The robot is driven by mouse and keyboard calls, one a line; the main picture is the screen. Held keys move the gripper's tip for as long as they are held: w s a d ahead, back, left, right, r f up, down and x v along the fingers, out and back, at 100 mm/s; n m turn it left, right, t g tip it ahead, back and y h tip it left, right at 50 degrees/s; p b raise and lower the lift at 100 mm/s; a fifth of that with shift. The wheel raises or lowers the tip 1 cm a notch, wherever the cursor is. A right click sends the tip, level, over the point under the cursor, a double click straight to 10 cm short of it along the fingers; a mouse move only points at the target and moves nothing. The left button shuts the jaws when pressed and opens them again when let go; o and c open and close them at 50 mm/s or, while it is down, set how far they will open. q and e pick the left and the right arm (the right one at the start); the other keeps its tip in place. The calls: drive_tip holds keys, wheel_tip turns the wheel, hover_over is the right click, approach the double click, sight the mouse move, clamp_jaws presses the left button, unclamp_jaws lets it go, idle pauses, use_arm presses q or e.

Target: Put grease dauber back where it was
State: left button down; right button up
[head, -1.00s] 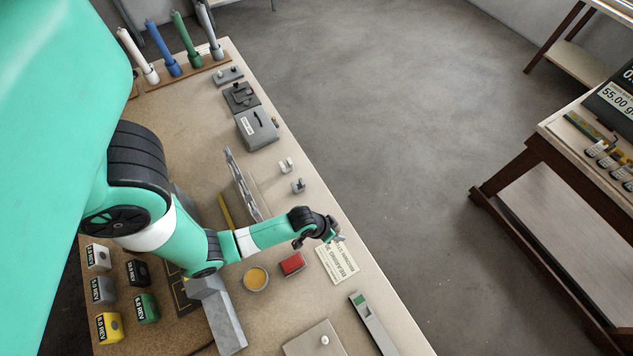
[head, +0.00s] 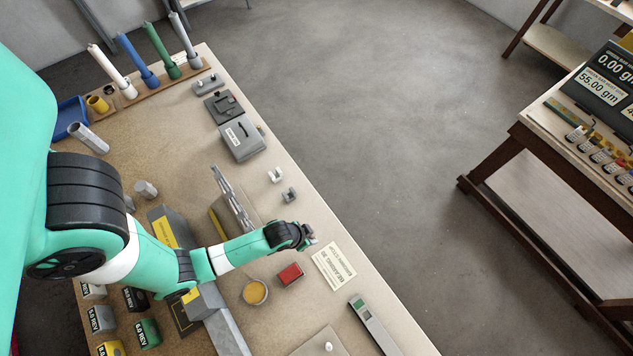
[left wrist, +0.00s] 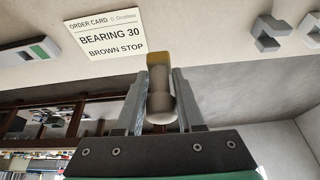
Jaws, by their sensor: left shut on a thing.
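My left gripper (head: 312,241) is over the right edge of the bench, beside the order card (head: 340,265). In the left wrist view its two fingers (left wrist: 159,88) are shut on the grease dauber (left wrist: 160,98), a pale rounded handle with a yellowish block at its far end. The dauber is too small to make out in the head view. A round pot of orange-yellow grease (head: 255,292) stands on the bench near my forearm. My right gripper is not in view.
A red block (head: 290,274) lies between the grease pot and the order card. Two small grey-white brackets (head: 275,175) and an upright grey slatted piece (head: 232,195) stand farther up the bench. Colored tubes (head: 160,52) stand in a rack at the far end. Open floor lies right of the bench.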

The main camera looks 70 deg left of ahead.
use_arm(q)
drive_tip(key=w+a+f+b, duration=0.1)
drive_tip(key=a+f+b, duration=0.1)
drive_tip(key=w+a+f+b, duration=0.1)
drive_tip(key=a+f+b, duration=0.1)
drive_tip(key=a+f, duration=0.1)
drive_tip(key=w+a+f+b, duration=0.2)
drive_tip(key=a, duration=0.1)
drive_tip(key=shift+w+f, duration=0.1)
drive_tip(key=shift+f, duration=0.15)
drive_tip(key=shift+w+a, duration=0.1)
drive_tip(key=shift+a, duration=0.1)
drive_tip(key=f+b, duration=0.3)
drive_tip(key=shift+w+a+f, duration=0.2)
drive_tip(key=shift+a+f, duration=0.15)
drive_tip(key=shift+f, duration=0.25)
drive_tip(key=shift+r, duration=0.2)
drive_tip(key=shift+f, duration=0.1)
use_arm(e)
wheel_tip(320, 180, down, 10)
